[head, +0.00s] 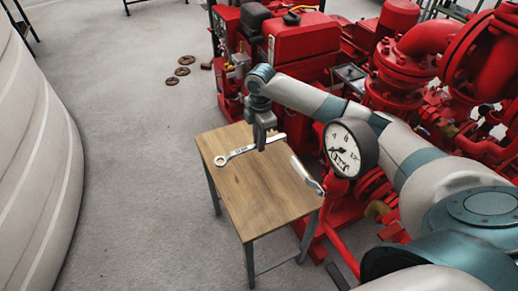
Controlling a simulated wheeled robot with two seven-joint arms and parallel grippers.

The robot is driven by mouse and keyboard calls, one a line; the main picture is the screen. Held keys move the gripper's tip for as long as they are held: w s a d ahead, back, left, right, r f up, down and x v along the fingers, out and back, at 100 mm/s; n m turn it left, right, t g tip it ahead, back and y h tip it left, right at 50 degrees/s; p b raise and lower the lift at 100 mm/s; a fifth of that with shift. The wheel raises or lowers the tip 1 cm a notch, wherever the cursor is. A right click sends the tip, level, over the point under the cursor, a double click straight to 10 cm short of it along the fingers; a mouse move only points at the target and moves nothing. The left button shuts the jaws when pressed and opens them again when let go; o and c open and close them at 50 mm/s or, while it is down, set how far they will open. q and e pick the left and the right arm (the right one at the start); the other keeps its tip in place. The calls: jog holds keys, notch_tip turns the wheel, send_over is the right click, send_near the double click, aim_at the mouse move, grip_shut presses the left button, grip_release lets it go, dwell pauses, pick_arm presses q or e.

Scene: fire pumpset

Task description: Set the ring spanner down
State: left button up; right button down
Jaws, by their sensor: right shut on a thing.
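The ring spanner (239,152) is a silver tool with its ring end to the left. My right gripper (261,147) points down over the small wooden table (258,193) and is shut on the spanner's shaft. The spanner lies roughly level at the table's far part. I cannot tell whether it touches the top or hangs just above it. My left gripper is not in view.
A second silver tool (307,176) lies at the table's right edge. A round pressure gauge (350,148) stands close to my right arm. Red pump machinery (303,45) fills the back and right. The table's front half is bare. Several rusty rings (182,71) lie on the floor.

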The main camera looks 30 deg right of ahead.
jog(key=shift+f, duration=2)
jog(key=shift+f, duration=0.1)
jog(key=c, duration=1.7)
grip_release()
notch_tip(320, 180, up, 12)
jog(key=shift+d+r, duration=0.1)
jog(key=shift+r, duration=0.05)
